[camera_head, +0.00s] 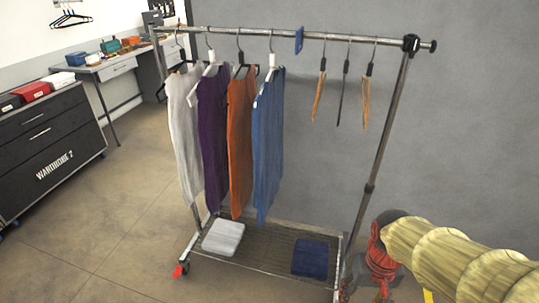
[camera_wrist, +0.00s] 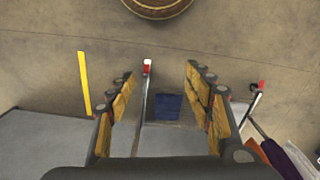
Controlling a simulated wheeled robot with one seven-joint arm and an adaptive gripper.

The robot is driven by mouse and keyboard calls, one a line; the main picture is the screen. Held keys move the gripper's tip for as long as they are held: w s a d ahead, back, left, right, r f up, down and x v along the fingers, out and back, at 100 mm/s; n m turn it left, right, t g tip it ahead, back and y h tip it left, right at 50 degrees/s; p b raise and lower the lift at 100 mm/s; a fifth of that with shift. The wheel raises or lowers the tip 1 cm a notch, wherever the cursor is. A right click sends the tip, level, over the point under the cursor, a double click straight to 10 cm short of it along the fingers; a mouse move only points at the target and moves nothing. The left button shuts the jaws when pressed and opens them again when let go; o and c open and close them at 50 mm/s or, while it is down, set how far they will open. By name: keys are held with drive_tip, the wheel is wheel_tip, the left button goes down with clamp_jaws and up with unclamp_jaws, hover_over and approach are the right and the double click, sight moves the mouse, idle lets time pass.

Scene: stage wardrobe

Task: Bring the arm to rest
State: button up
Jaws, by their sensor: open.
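My gripper (camera_wrist: 160,74) is open in the wrist view, its two yellow-padded fingers wide apart. Nothing is held between them. Beyond the gap show the rack's lower end, with a red-tipped foot, and a folded dark blue cloth (camera_wrist: 168,106). A thick segmented yellowish form (camera_head: 460,258), which looks like my arm, reaches in from the lower right of the head view, beside the rack's right post. I cannot make out the gripper's fingers there.
A garment rack (camera_head: 386,130) holds white, purple, orange and blue garments (camera_head: 268,145) and empty hangers. Its lower shelf carries folded white (camera_head: 223,237) and blue (camera_head: 316,257) cloths. A dark cabinet (camera_head: 48,150) stands left. A round brown object (camera_wrist: 157,6) stands on the floor. Floor left of the rack is clear.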

drive_tip(key=s+a+r+t+p, duration=0.1)
drive_tip(key=r+t, duration=0.1)
drive_tip(key=r, duration=0.6)
drive_tip(key=s+a+r+n+t, duration=0.1)
drive_tip(key=s+a+r+t, duration=0.1)
drive_tip(key=r, duration=0.5)
drive_tip(key=shift+s+r+t+p, duration=0.2)
drive_tip(key=shift+r+t+p, duration=0.2)
drive_tip(key=shift+t, duration=0.4)
